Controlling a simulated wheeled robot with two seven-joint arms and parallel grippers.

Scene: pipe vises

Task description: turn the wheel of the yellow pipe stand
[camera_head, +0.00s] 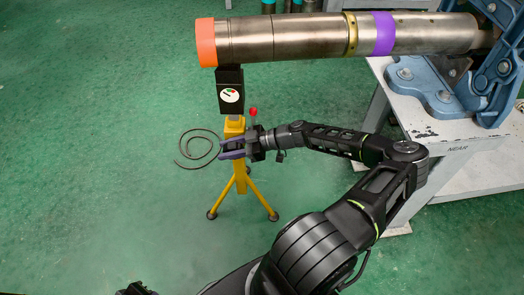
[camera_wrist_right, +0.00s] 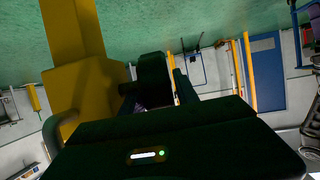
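The yellow pipe stand (camera_head: 240,172) stands on three legs under the pipe, with a black head (camera_head: 230,90) on top. A small red knob (camera_head: 253,112) shows at its right side. My right gripper (camera_head: 231,148) is at the upper body of the stand, its fingers apart, one above the other. In the right wrist view, the yellow stand (camera_wrist_right: 85,85) is close at left and a dark block (camera_wrist_right: 153,80) shows by the fingers. I cannot make out the wheel clearly or tell whether the fingers touch it. A dark part at the bottom edge may be my left gripper (camera_head: 136,289).
A steel pipe (camera_head: 300,38) with an orange end and a purple band runs above the stand into a blue vise (camera_head: 440,95) on a white bench (camera_head: 465,165). A dark coil (camera_head: 198,148) shows left of the stand. The green floor at left is clear.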

